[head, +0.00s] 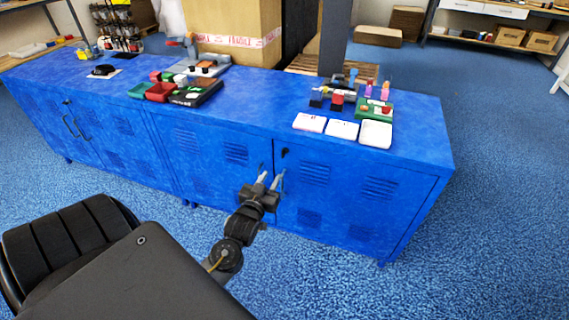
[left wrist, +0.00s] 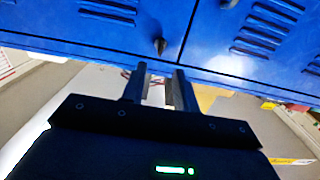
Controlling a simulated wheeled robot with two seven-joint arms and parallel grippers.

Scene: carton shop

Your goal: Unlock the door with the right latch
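The blue cabinet (head: 330,185) has a pair of doors meeting at a seam. A small dark latch (head: 285,152) sits near the top of the right door. It appears to be the dark piece (left wrist: 160,46) beyond the fingers in the left wrist view, apart from them. Another dark fitting (head: 261,168) is on the left door, partly behind the fingers. My left gripper (head: 269,180) is in front of the doors near the seam; its fingers (left wrist: 160,90) are spread with nothing between them. My right gripper is out of view.
The cabinet top carries white cards (head: 342,129), a green tray (head: 374,112) and red and green bins (head: 160,91). Blue floor (head: 480,200) is open to the right.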

